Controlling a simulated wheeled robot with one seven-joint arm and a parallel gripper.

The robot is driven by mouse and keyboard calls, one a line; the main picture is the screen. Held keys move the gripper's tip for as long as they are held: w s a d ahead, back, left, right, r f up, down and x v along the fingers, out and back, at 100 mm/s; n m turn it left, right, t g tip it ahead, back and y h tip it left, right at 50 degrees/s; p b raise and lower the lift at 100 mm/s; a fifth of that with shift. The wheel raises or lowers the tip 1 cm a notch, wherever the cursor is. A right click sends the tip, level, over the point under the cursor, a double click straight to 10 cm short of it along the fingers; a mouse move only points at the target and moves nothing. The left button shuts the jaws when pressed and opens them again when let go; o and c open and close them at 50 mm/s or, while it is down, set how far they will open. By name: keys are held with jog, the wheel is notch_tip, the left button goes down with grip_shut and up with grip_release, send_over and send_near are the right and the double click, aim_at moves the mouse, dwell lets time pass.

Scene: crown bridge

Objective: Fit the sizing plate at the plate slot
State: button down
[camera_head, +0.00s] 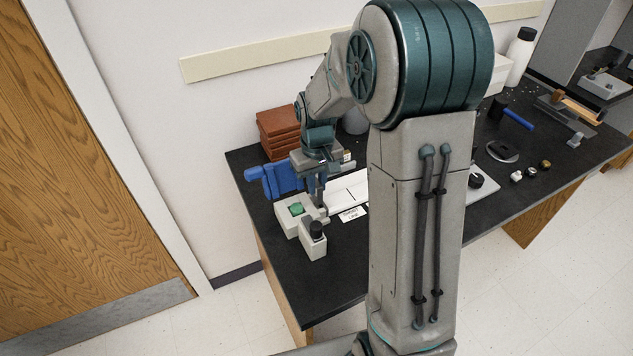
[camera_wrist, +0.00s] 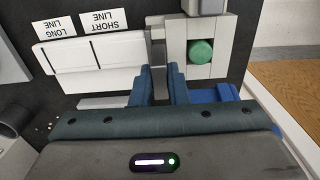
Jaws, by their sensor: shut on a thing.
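My gripper (camera_wrist: 161,75) is shut on a narrow grey piece (camera_wrist: 158,55), which looks like the sizing plate; the fingers hide much of it. I cannot make out the plate slot, or whether the piece touches the fixture.
A small grey block with a black knob (camera_head: 316,231) stands in front of the fixture. A blue object (camera_head: 275,181) and stacked brown boxes (camera_head: 279,133) are behind. Labels reading short line (camera_wrist: 103,21) and long line (camera_wrist: 54,28) lie by the board. The black tabletop's front left is clear.

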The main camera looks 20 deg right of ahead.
aim_at(317, 194)
jog(key=shift+f+b, duration=1.6)
jog(key=shift+f, duration=0.5)
jog(key=c, duration=1.3)
grip_release()
jog(key=shift+r, duration=0.15)
notch_tip(317, 194, up, 14)
jog(key=shift+f+p, duration=0.2)
jog(key=shift+p, duration=0.1)
jog(key=s+t, duration=0.1)
jog(key=s, duration=0.5)
jog(key=s+m+t+p, duration=0.1)
jog(key=s, duration=0.6)
jog(key=s+m, duration=0.1)
jog(key=s, duration=0.5)
jog(key=shift+s+r+t, duration=0.15)
jog(key=shift+r+t, duration=0.1)
jog(key=shift+t, duration=0.15)
